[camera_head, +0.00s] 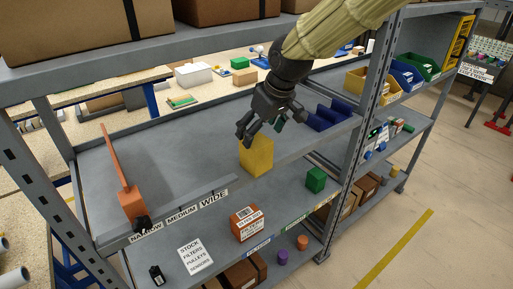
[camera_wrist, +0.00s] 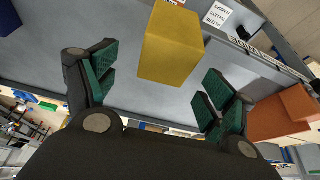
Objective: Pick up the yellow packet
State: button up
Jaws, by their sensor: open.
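The yellow packet (camera_head: 257,155) stands upright near the front edge of the middle grey shelf (camera_head: 190,150) in the head view. My gripper (camera_head: 258,130) is just above and beside its top, with dark fingers. In the wrist view the yellow packet (camera_wrist: 172,44) lies ahead of my gripper (camera_wrist: 156,92), between the lines of the two fingers. The green-padded fingers are spread wide with a gap on both sides of the packet. The gripper is empty. In the head view the fingers hide part of the packet's upper left edge.
An orange block with a tall upright strip (camera_head: 131,202) stands at the shelf's left end. A blue bin (camera_head: 328,117) sits at its right end. A lower shelf holds an orange box (camera_head: 247,222) and a green cube (camera_head: 316,179). The shelf left of the packet is clear.

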aim_at(257, 138)
jog(key=shift+s+a+f, duration=0.15)
jog(key=shift+s+f, duration=0.05)
jog(key=shift+s, duration=0.2)
jog(key=shift+s+a+f, duration=0.15)
jog(key=shift+s, duration=0.25)
jog(key=shift+w+f+p, duration=0.15)
jog(key=shift+f+p, duration=0.15)
jog(key=shift+w+a+f, duration=0.1)
jog(key=shift+w+f, duration=0.8)
jog(key=shift+w, duration=0.2)
jog(key=shift+w+f+p, duration=0.1)
jog(key=shift+f+p, duration=0.1)
jog(key=shift+p, duration=0.2)
jog(key=shift+s+a+f+p, duration=0.25)
jog(key=shift+s+f+p, duration=0.2)
jog(key=shift+p, duration=0.2)
jog(key=x, duration=0.1)
jog(key=p+x, duration=0.1)
jog(key=x, duration=0.1)
jog(key=shift+w+d+f, duration=0.1)
jog(key=shift+w+f, duration=0.05)
jog(key=shift+w, duration=0.2)
jog(key=shift+s, duration=0.3)
jog(key=shift+w, duration=0.15)
jog(key=c, duration=0.7)
jog(key=shift+c, duration=1.4)
